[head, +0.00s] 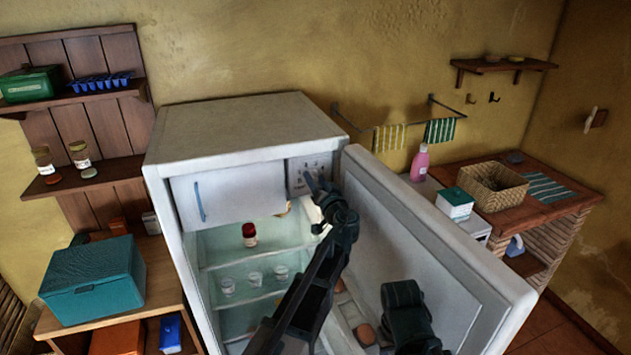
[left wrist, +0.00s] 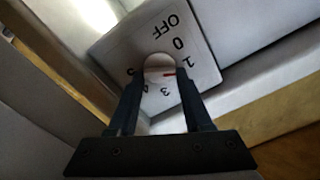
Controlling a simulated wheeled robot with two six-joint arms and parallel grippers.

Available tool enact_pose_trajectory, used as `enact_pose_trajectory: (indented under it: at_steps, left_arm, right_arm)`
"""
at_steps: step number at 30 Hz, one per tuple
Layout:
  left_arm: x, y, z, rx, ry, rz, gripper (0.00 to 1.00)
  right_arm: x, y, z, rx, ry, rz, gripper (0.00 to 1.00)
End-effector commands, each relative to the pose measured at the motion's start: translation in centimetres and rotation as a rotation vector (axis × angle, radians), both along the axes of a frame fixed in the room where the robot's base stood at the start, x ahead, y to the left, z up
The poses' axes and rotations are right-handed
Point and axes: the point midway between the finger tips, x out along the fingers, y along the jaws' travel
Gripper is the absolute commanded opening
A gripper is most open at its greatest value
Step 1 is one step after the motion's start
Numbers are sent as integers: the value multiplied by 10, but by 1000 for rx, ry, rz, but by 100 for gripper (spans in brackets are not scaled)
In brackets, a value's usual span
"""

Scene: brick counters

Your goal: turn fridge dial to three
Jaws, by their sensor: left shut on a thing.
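The fridge (head: 250,125) stands open, with a control panel (head: 300,180) at the top right of its inside. In the left wrist view, the round white dial (left wrist: 158,64) sits on the pale panel (left wrist: 208,72) marked OFF and with numbers around it. Its red mark points right, near the 1. The 3 is below the dial, between the fingers. My left gripper (head: 318,184) is at the panel, its fingers closed on the dial, as also seen in the left wrist view (left wrist: 160,84).
The open fridge door (head: 430,240) stands to the right of my left arm. A white freezer flap (head: 225,195) is left of the panel. Jars and glasses stand on the shelves below. A counter with a basket (head: 492,186) is beyond the door.

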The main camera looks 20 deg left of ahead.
Motion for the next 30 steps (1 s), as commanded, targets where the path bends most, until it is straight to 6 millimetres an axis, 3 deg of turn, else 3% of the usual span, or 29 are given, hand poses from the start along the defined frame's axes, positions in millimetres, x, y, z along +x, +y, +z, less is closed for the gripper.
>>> enact_pose_trajectory:
  at_steps: [30]
  left_arm:
    - [0, -2, -4, 797, 541, -1, 0]
  right_arm:
    - [0, 0, -3, 0, 0, 1, 50]
